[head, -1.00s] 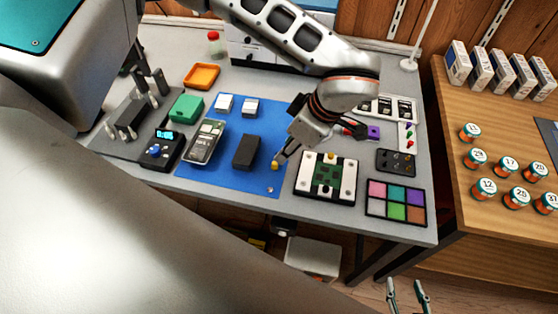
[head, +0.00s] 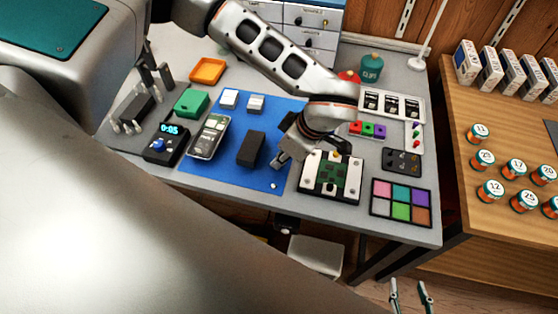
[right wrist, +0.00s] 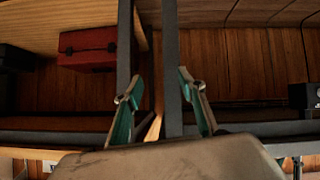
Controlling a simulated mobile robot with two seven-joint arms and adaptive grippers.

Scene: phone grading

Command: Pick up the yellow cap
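My left gripper (head: 280,162) is low over the right part of the blue mat (head: 215,178), between the black block and the white fixture. The arm's wrist covers most of it, so I cannot see whether its fingers are open or shut. No yellow cap shows clearly on the mat; it may be hidden at the gripper. A small yellow piece (head: 334,152) shows at the back edge of the white fixture (head: 312,183) holding a green board. My right gripper (head: 411,297) is at the bottom of the head view, away from the bench; the right wrist view shows its fingers (right wrist: 160,100) apart and empty.
A black block (head: 251,149), a phone (head: 208,137) and two small white boxes are on or by the mat. A colour-square tray (head: 401,203) stands at the right. A teal bottle (head: 371,68) stands at the back. Numbered jars (head: 517,168) are on the wooden table.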

